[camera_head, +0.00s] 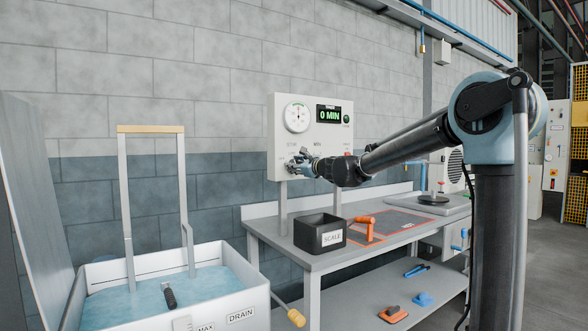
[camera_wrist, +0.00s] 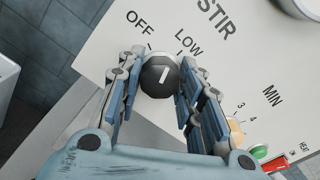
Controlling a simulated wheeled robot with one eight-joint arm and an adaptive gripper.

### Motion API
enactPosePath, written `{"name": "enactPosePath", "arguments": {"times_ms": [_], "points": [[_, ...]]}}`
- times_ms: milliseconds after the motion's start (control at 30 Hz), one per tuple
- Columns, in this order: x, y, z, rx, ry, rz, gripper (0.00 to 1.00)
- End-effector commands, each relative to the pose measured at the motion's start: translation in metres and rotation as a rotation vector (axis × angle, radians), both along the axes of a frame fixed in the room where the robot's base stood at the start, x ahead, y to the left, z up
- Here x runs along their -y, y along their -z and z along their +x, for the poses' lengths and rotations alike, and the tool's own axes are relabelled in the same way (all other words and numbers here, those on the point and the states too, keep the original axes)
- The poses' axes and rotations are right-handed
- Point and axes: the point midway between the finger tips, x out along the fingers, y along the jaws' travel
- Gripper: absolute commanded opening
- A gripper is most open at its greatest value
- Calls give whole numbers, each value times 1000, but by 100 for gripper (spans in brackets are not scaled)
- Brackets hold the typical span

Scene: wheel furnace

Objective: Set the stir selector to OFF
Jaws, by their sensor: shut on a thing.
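The stir selector (camera_wrist: 160,76) is a round black knob with a white line on a pale panel (camera_head: 278,110). In the wrist view OFF (camera_wrist: 140,22) and LOW (camera_wrist: 188,42) are printed above it, under STIR (camera_wrist: 215,18). The white line slants up and right, roughly toward LOW rather than OFF. My gripper (camera_wrist: 155,80) is shut on the knob, with one blue-grey finger on each side. In the head view my gripper (camera_head: 304,166) is at the panel's lower left and covers the knob.
The panel has a round gauge (camera_head: 297,117) and a display (camera_head: 329,115) reading 0 MIN. In the wrist view orange (camera_wrist: 235,131), green and red controls lie right of my fingers. Below are a bench (camera_head: 313,262) with a black SCALE bin (camera_head: 320,234) and a water tank (camera_head: 140,268).

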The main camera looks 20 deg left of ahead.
Motion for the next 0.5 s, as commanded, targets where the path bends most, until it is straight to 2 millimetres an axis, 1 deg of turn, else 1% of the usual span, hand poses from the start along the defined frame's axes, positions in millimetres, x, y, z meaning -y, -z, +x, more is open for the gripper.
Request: {"name": "enactPosePath", "arguments": {"times_ms": [33,500], "points": [[2,1,-1,34,2,-29,10],[3,3,-2,367,1,-314,10]]}}
